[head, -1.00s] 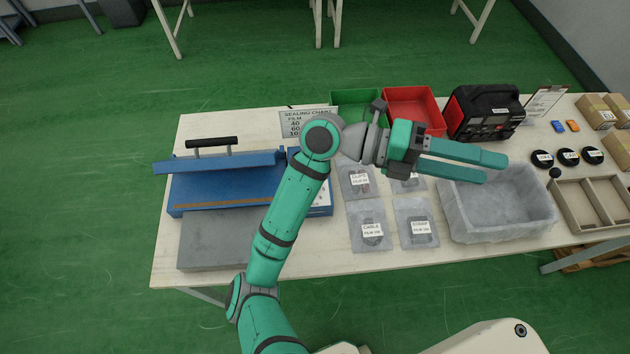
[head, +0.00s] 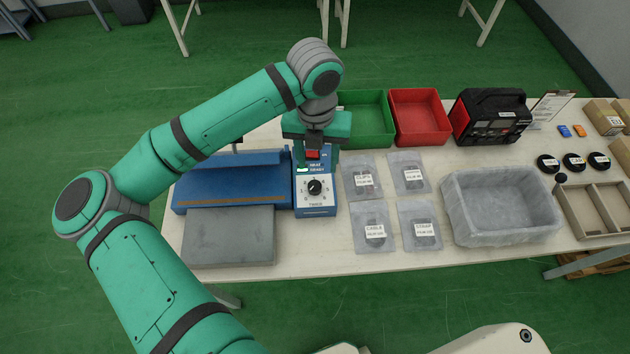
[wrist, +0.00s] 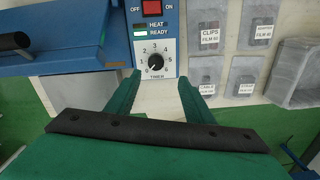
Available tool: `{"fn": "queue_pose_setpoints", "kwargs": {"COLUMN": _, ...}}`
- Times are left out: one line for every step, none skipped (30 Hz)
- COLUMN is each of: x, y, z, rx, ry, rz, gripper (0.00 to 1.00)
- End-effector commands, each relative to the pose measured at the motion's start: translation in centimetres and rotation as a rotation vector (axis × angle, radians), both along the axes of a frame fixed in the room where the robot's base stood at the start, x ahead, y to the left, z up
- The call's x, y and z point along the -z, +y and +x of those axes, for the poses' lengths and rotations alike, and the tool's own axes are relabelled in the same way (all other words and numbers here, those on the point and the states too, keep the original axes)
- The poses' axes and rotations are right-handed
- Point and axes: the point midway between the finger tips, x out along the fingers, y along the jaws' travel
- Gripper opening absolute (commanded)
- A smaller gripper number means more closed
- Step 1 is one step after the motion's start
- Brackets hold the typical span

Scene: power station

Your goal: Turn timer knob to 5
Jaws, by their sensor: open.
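The timer knob (head: 315,187) is a small black dial on a white numbered face, on the blue control box (head: 316,208) at the right end of the blue sealer. In the wrist view the knob (wrist: 154,57) sits beyond the fingertips, between their lines, with numbers around it and TIMER below. Its pointer is too small to read surely. My gripper (head: 315,150) is over the back part of the control box; its open, empty fingers (wrist: 159,77) also show in the wrist view, apart from the knob.
A red OFF/ON switch (wrist: 152,8) and HEAT and READY lamps (wrist: 153,32) lie above the dial; READY looks lit. The sealer (head: 232,180) is left. Labelled bags (head: 366,176), a grey bin (head: 503,204) and green (head: 366,115) and red (head: 420,113) trays are right.

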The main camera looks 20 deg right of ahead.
Motion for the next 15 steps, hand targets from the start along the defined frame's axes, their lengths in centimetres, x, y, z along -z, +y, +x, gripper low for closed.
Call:
{"fn": "queue_pose_setpoints", "kwargs": {"x": 0.0, "y": 0.4, "z": 0.3, "rx": -0.007, "ry": -0.008, "rz": 0.014, "gripper": 0.48}}
{"fn": "queue_pose_setpoints", "kwargs": {"x": 0.1, "y": 0.6, "z": 0.4, "rx": -0.009, "ry": -0.011, "rz": 0.019, "gripper": 0.48}}
{"fn": "queue_pose_setpoints", "kwargs": {"x": 0.3, "y": 0.7, "z": 0.4, "rx": -0.011, "ry": -0.012, "rz": 0.023, "gripper": 0.48}}
{"fn": "queue_pose_setpoints", "kwargs": {"x": 0.5, "y": 0.7, "z": 0.4, "rx": -0.012, "ry": -0.012, "rz": 0.023, "gripper": 0.48}}
{"fn": "queue_pose_setpoints", "kwargs": {"x": 0.8, "y": 0.7, "z": 0.4, "rx": -0.012, "ry": -0.011, "rz": 0.024, "gripper": 0.48}}
{"fn": "queue_pose_setpoints", "kwargs": {"x": 1.3, "y": 0.7, "z": 0.4, "rx": -0.012, "ry": -0.011, "rz": 0.023, "gripper": 0.48}}
{"fn": "queue_pose_setpoints", "kwargs": {"x": 1.7, "y": 0.7, "z": 0.4, "rx": -0.011, "ry": -0.009, "rz": 0.022, "gripper": 0.48}}
{"fn": "queue_pose_setpoints", "kwargs": {"x": 2.2, "y": 0.6, "z": 0.4, "rx": -0.011, "ry": -0.009, "rz": 0.021, "gripper": 0.48}}
{"fn": "queue_pose_setpoints", "kwargs": {"x": 2.8, "y": 0.6, "z": 0.3, "rx": -0.011, "ry": -0.01, "rz": 0.021, "gripper": 0.48}}
{"fn": "queue_pose_setpoints", "kwargs": {"x": 3.4, "y": 0.6, "z": 0.3, "rx": -0.012, "ry": -0.008, "rz": 0.021, "gripper": 0.48}}
{"fn": "queue_pose_setpoints", "kwargs": {"x": 4.0, "y": 0.6, "z": 0.3, "rx": -0.012, "ry": -0.007, "rz": 0.021, "gripper": 0.48}}
{"fn": "queue_pose_setpoints", "kwargs": {"x": 4.7, "y": 0.6, "z": 0.3, "rx": -0.012, "ry": -0.008, "rz": 0.021, "gripper": 0.48}}
{"fn": "queue_pose_setpoints", "kwargs": {"x": 5.2, "y": 0.6, "z": 0.3, "rx": -0.011, "ry": -0.008, "rz": 0.02, "gripper": 0.48}}
{"fn": "queue_pose_setpoints", "kwargs": {"x": 5.8, "y": 0.6, "z": 0.3, "rx": -0.01, "ry": -0.008, "rz": 0.02, "gripper": 0.48}}
{"fn": "queue_pose_setpoints", "kwargs": {"x": 6.5, "y": 0.6, "z": 0.3, "rx": -0.01, "ry": -0.007, "rz": 0.021, "gripper": 0.48}}
